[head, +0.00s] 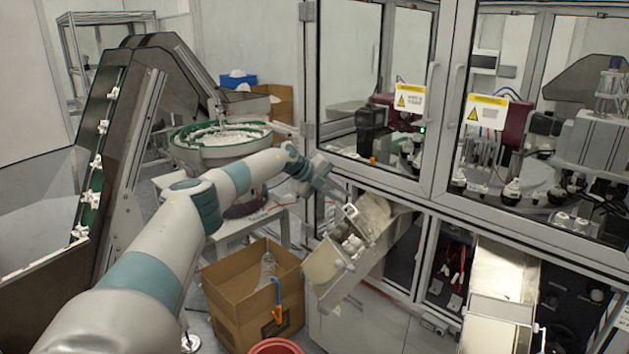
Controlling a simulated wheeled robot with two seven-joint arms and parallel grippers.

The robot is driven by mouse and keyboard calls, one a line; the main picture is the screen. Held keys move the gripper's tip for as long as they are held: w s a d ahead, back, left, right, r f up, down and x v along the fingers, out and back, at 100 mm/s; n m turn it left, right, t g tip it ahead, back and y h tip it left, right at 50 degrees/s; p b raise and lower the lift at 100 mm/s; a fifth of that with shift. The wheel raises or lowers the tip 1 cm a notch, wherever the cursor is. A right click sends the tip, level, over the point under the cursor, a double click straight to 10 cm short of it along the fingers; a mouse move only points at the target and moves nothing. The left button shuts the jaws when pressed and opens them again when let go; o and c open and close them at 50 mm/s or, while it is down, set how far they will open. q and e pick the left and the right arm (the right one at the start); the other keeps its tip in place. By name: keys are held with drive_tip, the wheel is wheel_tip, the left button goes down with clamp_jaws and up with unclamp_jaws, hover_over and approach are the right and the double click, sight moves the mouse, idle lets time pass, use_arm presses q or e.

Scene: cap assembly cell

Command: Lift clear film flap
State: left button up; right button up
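A wrinkled, translucent film flap (376,213) hangs at the upper end of the left metal chute (335,272), where the chute comes out of the machine. White caps lie in the chute just below the film. My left arm reaches in from the lower left, and my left gripper (345,201) is at the film's upper left edge. Its fingertips are small and partly merge with the film and the frame behind. I cannot tell whether they touch the film or are open or shut. My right gripper is not in view.
A cardboard box (232,287) with a clear bottle stands below my arm. A red bucket (276,347) is at the bottom edge. A second metal chute (497,300) is at the right. The machine's glass doors (385,85) stand above. A bowl feeder (222,150) is behind my arm.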

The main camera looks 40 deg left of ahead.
use_arm(q)
drive_tip(key=b+v, duration=0.3)
drive_tip(key=v, duration=0.7)
drive_tip(key=shift+s+a, duration=0.3)
drive_tip(key=shift+r, duration=0.1)
drive_tip(key=shift+d, duration=0.1)
